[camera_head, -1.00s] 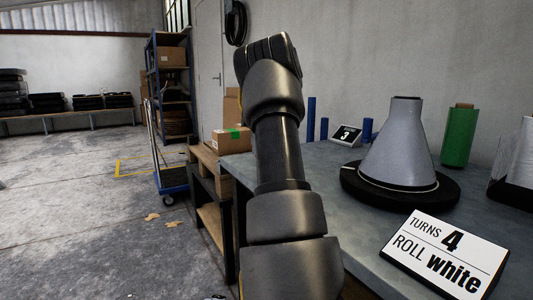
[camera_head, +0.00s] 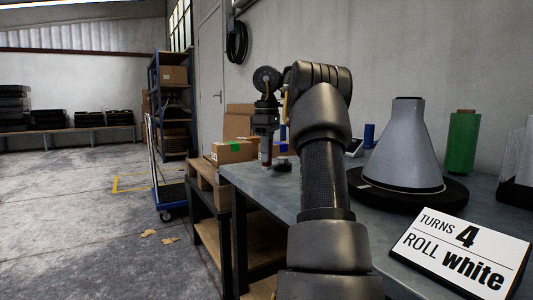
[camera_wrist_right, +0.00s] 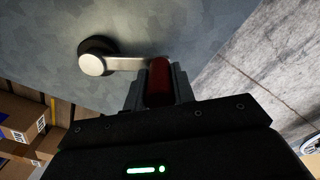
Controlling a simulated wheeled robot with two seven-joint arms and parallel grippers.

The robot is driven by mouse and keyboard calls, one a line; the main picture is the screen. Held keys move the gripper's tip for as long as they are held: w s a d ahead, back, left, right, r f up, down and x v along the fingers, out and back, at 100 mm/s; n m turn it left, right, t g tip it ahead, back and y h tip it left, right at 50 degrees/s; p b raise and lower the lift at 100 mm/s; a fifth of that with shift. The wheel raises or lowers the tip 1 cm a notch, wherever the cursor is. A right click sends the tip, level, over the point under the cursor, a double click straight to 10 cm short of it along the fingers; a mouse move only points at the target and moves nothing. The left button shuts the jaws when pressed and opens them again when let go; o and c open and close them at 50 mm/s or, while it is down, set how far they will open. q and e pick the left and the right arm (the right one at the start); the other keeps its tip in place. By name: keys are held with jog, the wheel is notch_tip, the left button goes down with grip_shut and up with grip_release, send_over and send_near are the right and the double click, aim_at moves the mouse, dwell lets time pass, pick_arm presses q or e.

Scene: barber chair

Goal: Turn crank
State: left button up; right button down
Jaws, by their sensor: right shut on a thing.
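The crank has a metal arm (camera_wrist_right: 128,64) on a round hub (camera_wrist_right: 93,64) over the grey table and a red handle (camera_wrist_right: 159,82) at its end, shown in the right wrist view. My right gripper (camera_wrist_right: 158,90) is shut on the red handle, one finger on each side. The sign (camera_head: 461,254) reads "TURNS 4 ROLL white". The small counter (camera_head: 354,147) is mostly hidden behind my right arm. My left gripper is not in view.
A box (camera_head: 231,151) sits left of the table. Open floor lies further left.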

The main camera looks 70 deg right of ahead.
jog(key=shift+r, duration=0.15)
jog(key=c, duration=1.2)
grip_release()
jog(key=shift+s+d, duration=0.1)
jog(key=shift+o, duration=0.2)
